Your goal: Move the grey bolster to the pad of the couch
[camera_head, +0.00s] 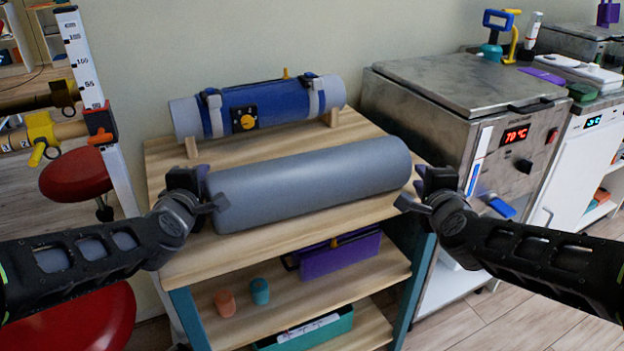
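The grey bolster (310,184) is a long smooth cylinder lying across the wooden top of a shelf unit (165,160). My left gripper (212,189) is at the bolster's left end, with its fingertips apart. My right gripper (412,193) is at the bolster's right end, also with its fingertips apart. Whether either gripper touches the bolster cannot be told from this view. No couch pad can be made out in this view.
A blue and grey roll (262,107) lies on wooden supports behind the bolster. A metal heater (460,100) stands close on the right. Red stools (76,174) and a white measuring post (88,75) are on the left. Lower shelves hold a purple item (340,256) and small cups.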

